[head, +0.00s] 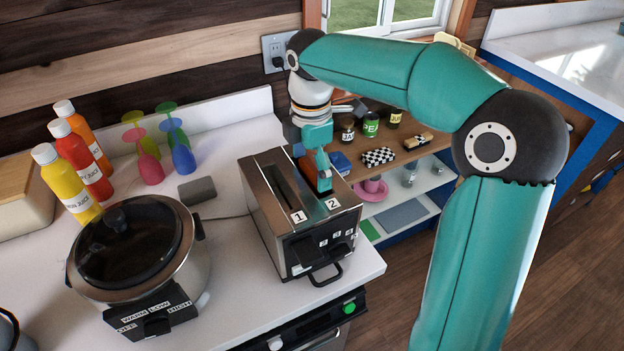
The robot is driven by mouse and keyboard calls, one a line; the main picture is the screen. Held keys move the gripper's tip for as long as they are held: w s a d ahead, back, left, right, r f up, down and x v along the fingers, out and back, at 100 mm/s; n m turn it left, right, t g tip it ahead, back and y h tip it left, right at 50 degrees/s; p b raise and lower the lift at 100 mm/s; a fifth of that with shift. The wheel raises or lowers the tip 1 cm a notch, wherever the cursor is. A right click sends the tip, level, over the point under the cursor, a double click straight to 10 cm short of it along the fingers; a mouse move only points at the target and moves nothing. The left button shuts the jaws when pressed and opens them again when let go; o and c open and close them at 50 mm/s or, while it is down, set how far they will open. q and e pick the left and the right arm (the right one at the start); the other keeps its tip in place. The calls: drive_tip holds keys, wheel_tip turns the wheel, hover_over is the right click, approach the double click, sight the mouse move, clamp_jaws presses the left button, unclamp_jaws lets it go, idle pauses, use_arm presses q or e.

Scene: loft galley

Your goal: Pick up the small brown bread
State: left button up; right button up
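My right gripper (320,175), teal, points down over the slot marked 2 of the steel toaster (268,218). A small orange-brown patch (323,182) shows at its fingertips, in or just above that slot. It may be the small brown bread, but the fingers hide most of it and I cannot be sure. I cannot tell whether the fingers are shut on it. The slot marked 1 looks dark, with no bread visible in it. My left gripper is not in view.
A slow cooker (135,250) with a dark lid stands left of the toaster. Juice bottles (84,160), colored goblets (150,165) and a grey block (197,190) stand behind. Open shelves (345,165) with jars are beyond the toaster. A cord (225,217) crosses the white counter.

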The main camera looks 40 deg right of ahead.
drive_tip(key=c, duration=0.6)
